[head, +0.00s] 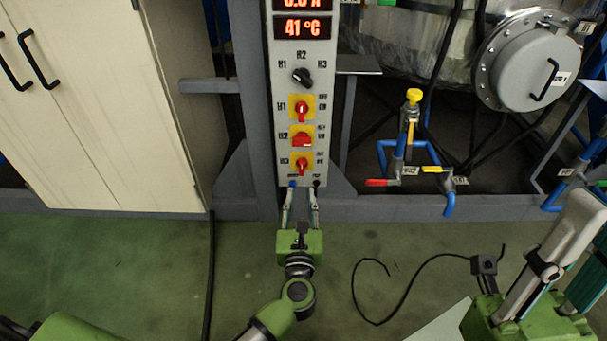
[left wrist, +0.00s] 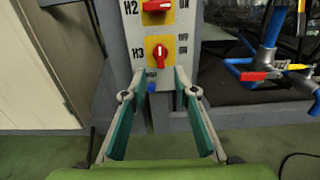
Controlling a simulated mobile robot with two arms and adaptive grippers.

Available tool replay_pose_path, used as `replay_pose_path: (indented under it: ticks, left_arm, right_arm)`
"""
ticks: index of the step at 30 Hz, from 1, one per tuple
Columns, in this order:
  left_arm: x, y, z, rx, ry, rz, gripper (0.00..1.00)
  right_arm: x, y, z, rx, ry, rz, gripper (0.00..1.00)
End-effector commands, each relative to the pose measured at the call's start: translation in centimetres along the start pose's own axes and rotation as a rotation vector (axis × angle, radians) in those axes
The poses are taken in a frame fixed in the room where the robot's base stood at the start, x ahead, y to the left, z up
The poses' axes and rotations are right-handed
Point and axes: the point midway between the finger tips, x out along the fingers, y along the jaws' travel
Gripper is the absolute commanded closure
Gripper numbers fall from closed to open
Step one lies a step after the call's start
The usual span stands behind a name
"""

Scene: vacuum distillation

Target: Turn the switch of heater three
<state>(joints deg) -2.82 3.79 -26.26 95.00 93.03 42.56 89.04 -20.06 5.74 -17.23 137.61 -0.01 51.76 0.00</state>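The heater three switch (head: 302,165) is a red knob on a yellow plate, the lowest of three on the grey panel, beside the label H3. In the left wrist view the same H3 switch (left wrist: 159,53) shows ahead, between and beyond the fingers, its handle near upright. My left gripper (head: 303,190) is open and empty, its fingertips just below the H3 switch at the panel's lower edge. In the left wrist view its two fingers (left wrist: 157,88) are spread apart.
Above are the H2 switch (head: 302,140), turned sideways, the H1 switch (head: 301,108), a black selector knob (head: 302,76) and a 41 °C display (head: 303,28). Pipes with valve handles (head: 383,183) stand right of the panel. A cream cabinet (head: 100,110) stands left. A black cable (head: 400,300) lies on the floor.

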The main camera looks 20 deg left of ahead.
Motion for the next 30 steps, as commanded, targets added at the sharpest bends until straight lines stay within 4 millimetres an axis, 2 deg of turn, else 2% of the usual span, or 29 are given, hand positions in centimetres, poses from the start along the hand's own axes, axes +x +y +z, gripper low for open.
replay_pose_path:
  ticks: [1,6,13,18,27,28,30]
  left_arm:
    - [1.3,0.0,-0.1,0.002,-0.005,0.001,0.73]
    - [5.0,0.0,-0.1,0.003,-0.004,0.0,0.73]
    - [8.8,0.0,-0.2,0.005,-0.002,-0.001,0.73]
    - [10.1,0.0,-0.1,0.004,-0.001,-0.001,0.73]
    - [10.3,0.0,-0.1,0.004,0.0,-0.001,0.73]
    - [10.3,0.0,-0.1,0.004,0.0,-0.001,0.76]
    - [10.3,0.0,-0.1,0.004,0.0,-0.001,0.94]
  right_arm:
    - [-0.4,0.0,0.2,0.0,-0.002,0.0,0.73]
    - [-1.2,0.0,0.4,0.0,-0.004,0.0,0.73]
    - [-2.2,0.0,0.6,0.0,-0.005,0.0,0.73]
    - [-2.4,0.0,0.6,0.0,-0.005,0.0,0.73]
    - [-2.4,0.0,0.6,0.0,-0.005,0.0,0.73]
    - [-2.4,0.0,0.7,0.0,-0.005,0.0,0.73]
    - [-2.4,0.0,0.7,0.0,-0.006,0.0,0.73]
